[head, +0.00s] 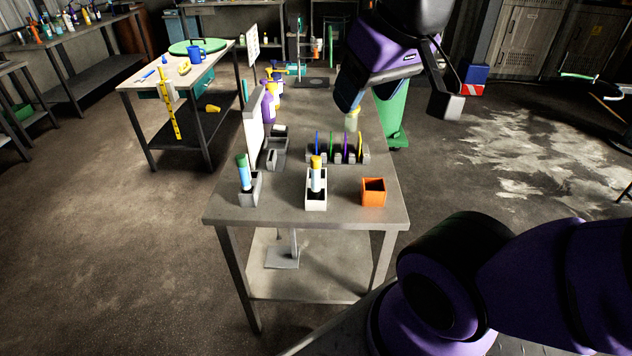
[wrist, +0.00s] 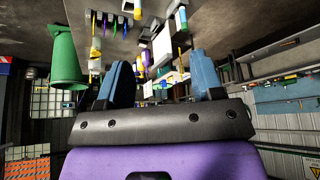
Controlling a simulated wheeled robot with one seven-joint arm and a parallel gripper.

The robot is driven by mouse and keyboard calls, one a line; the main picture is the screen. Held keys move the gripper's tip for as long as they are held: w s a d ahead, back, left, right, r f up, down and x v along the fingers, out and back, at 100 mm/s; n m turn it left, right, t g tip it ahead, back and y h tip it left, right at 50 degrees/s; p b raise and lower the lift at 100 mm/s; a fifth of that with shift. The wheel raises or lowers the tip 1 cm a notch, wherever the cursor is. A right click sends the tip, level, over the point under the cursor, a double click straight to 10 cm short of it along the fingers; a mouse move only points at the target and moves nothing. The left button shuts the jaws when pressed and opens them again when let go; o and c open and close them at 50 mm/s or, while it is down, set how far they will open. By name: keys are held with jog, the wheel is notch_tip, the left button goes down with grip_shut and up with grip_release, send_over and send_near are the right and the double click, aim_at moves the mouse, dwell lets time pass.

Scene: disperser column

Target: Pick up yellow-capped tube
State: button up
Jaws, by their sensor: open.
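The yellow-capped tube (head: 316,180) has a pale blue body and stands upright in a white holder (head: 316,203) near the front of the metal table (head: 345,212). A green-capped tube (head: 243,172) stands in a grey holder (head: 250,190) to its left. My gripper (head: 348,98) is above the table's back right part, well behind and above the yellow-capped tube and apart from it. The wrist view shows its two blue fingers (wrist: 162,82) spread wide with nothing held between them.
An orange open box (head: 373,192) stands right of the white holder. Behind are a rack (head: 338,155) with several coloured upright items, a yellow-topped jar (head: 352,118) and a white panel (head: 254,130). A green bin (head: 393,120) stands beyond the table's right side, also in the wrist view (wrist: 64,55).

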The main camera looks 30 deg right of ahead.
jog(key=w+d+f+g+h, duration=0.1)
jog(key=w+f, duration=0.1)
jog(key=w, duration=0.5)
jog(key=n+g+y, duration=0.1)
jog(key=n+g, duration=0.1)
jog(key=g, duration=0.2)
send_over(316, 157)
jog(key=f, duration=1.3)
jog(key=a+f, duration=0.1)
jog(key=f, duration=0.5)
jog(key=shift+s+f, duration=0.15)
jog(key=shift+s, duration=0.1)
jog(key=shift+w+d+f, duration=0.1)
jog(key=shift+d+f, duration=0.05)
jog(key=shift+f, duration=1.75)
jog(key=shift+w+d+f, duration=0.1)
jog(key=shift+f, duration=1.8)
jog(key=shift+d+f, duration=0.15)
jog(key=shift+f, duration=1.75)
jog(key=c, duration=1)
jog(key=shift+r, duration=0.15)
